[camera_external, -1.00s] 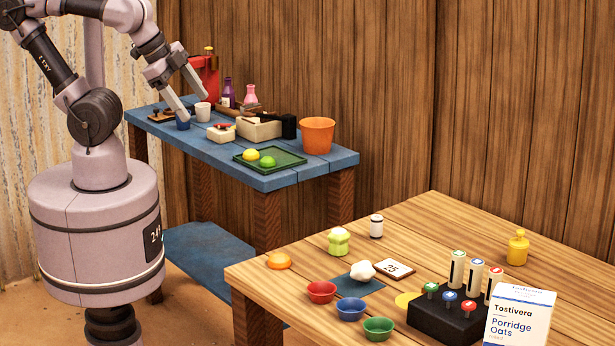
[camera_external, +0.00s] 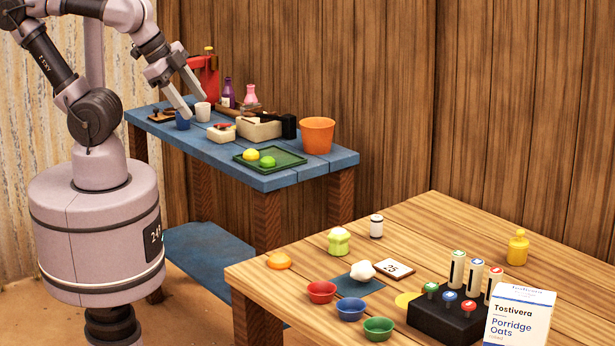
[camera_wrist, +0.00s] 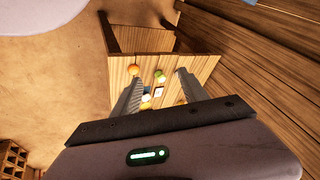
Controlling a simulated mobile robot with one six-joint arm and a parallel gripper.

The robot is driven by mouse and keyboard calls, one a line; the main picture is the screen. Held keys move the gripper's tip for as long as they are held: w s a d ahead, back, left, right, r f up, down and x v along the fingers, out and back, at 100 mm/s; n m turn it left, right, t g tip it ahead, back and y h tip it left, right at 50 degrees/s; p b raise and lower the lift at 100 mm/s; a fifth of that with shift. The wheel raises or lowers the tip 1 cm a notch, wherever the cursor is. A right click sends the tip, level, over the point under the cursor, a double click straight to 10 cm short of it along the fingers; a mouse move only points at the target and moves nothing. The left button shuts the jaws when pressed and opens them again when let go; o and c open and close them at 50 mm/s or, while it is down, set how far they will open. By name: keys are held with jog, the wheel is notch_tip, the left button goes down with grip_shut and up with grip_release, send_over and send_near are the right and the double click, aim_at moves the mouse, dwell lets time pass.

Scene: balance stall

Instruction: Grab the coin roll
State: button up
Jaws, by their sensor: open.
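My gripper (camera_external: 195,106) is open and empty. In the external view its fingers point down in front of the blue bench, near a white cup (camera_external: 203,111) and a blue cup (camera_external: 183,121). In the wrist view the open gripper (camera_wrist: 158,76) frames the wooden table (camera_wrist: 205,64) from a distance. I cannot tell for certain which thing is the coin roll. A small white cylinder with dark ends (camera_external: 376,227) stands upright at the back of the wooden table, well away from my gripper.
The wooden table holds red (camera_external: 321,291), blue (camera_external: 350,309) and green bowls (camera_external: 378,328), a card marked 25 (camera_external: 395,268), a black stand (camera_external: 446,317) and an oats box (camera_external: 520,314). The blue bench (camera_external: 296,180) carries an orange bucket (camera_external: 317,136) and green tray (camera_external: 285,166).

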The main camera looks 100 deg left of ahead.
jog(key=w+d+f+n+g+h+b, duration=0.1)
jog(key=w+f+n+h, duration=0.4)
jog(key=w, duration=0.4)
jog(key=w+d+f+n+g+h, duration=0.1)
jog(key=w+d+f+n+h, duration=0.2)
jog(key=w+n, duration=0.45)
jog(key=w+f+n+g+h+b, duration=0.1)
jog(key=w+f+n+h, duration=0.35)
jog(key=w, duration=0.45)
jog(key=n+t+h, duration=0.2)
jog(key=n+t, duration=0.8)
jog(key=n, duration=0.4)
send_near(377, 217)
jog(key=shift+w+d+f+b, duration=0.4)
jog(key=shift+w+d+f, duration=0.4)
jog(key=shift+d, duration=0.25)
jog(key=shift+w+f+n, duration=0.25)
jog(key=shift+w+n, duration=0.05)
jog(key=shift+n, duration=0.1)
jog(key=b+x, duration=0.1)
jog(key=x, duration=0.3)
jog(key=r+b+x, duration=0.1)
jog(key=x, duration=0.2)
jog(key=shift+r+b, duration=0.15)
jog(key=shift+b, duration=0.15)
jog(key=shift+s+a+r, duration=0.1)
jog(key=shift+c, duration=1.1)
grip_shut()
